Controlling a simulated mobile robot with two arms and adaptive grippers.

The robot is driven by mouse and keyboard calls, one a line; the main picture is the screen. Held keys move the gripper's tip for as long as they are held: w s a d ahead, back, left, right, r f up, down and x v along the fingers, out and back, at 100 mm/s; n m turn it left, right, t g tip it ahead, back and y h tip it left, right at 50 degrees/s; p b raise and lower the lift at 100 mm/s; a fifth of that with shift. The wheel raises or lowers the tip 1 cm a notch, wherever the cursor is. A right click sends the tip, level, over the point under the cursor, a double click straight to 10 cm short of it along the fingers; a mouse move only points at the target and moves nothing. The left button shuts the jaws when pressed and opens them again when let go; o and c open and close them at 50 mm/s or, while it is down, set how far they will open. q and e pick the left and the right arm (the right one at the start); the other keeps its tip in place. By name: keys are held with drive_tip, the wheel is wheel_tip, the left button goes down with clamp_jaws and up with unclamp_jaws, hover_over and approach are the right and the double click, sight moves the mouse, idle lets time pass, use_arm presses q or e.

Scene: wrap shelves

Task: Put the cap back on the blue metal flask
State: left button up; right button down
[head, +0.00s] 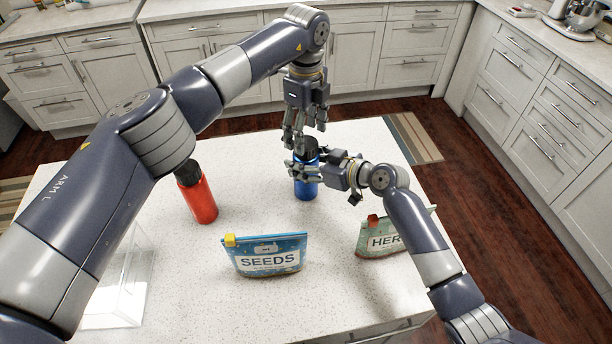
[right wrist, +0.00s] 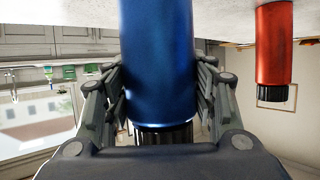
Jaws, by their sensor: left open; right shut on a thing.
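The blue metal flask (head: 306,188) stands upright on the white table. A black cap (head: 309,146) sits at its top; how tightly it is seated cannot be told. My right gripper (head: 306,168) is shut around the flask's upper body from the right. In the right wrist view, which is upside down, its fingers clasp both sides of the blue flask (right wrist: 158,55), and the black ribbed cap (right wrist: 163,133) shows at the flask's mouth. My left gripper (head: 297,142) points down from above, open, with its fingertips close beside the cap. Whether they touch it is unclear.
A red bottle with a black top (head: 199,200) stands left of the flask. A blue SEEDS pouch (head: 266,256) stands in front, and a green HERB pouch (head: 378,240) is partly behind my right arm. A clear box (head: 118,290) is at the table's left edge.

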sight(306, 143)
use_arm(q)
drive_tip(key=shift+f, duration=1.8)
drive_tip(key=c, duration=1.1)
